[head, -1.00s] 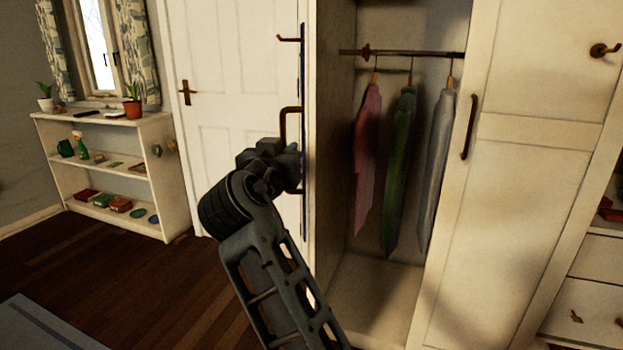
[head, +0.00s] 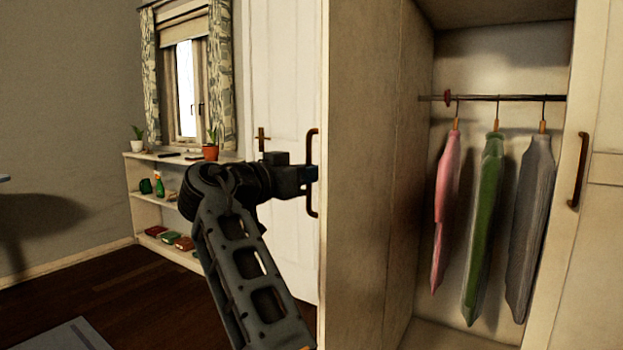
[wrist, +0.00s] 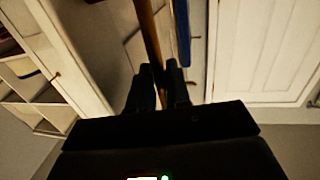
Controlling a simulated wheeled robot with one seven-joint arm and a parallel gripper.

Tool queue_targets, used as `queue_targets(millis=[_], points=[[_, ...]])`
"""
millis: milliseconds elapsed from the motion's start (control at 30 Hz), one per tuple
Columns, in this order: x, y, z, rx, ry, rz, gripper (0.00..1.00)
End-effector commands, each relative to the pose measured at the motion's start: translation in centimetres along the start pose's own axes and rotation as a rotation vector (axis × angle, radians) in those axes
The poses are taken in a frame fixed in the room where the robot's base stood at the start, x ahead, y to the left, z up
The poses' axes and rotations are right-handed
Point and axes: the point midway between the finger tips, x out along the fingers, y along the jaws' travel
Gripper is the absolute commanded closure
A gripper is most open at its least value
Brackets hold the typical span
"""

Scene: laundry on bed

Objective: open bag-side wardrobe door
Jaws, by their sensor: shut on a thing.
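The wardrobe door (head: 358,180) stands swung open in the head view, its inner face toward me. Its brown bar handle (head: 313,135) sticks out from the far side, past the left edge of the door. My gripper (head: 307,178) is at this handle, with its tips partly hidden by the door edge. In the wrist view the handle bar (wrist: 149,30) runs down between the two dark fingers of my gripper (wrist: 158,78), which are shut on it.
Pink (head: 447,205), green (head: 485,225) and grey garments (head: 531,215) hang from a rail in the open wardrobe. The other wardrobe door (head: 590,250) is shut at right. A white room door (head: 282,100) stands behind my gripper. A low shelf (head: 135,190) is at far left.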

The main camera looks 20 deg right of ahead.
Motion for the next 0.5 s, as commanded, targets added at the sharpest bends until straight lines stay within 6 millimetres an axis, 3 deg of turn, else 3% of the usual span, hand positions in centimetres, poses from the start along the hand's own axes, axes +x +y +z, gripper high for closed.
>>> queue_targets(millis=[300,333,433,500], points=[[0.61,0.25,0.12,-0.001,-0.005,0.009,1.00],[0.61,0.26,0.12,-0.001,-0.005,0.009,0.82],[0.54,0.22,0.12,-0.001,-0.004,0.008,0.72],[0.42,0.17,0.10,-0.001,-0.004,0.006,0.71]])
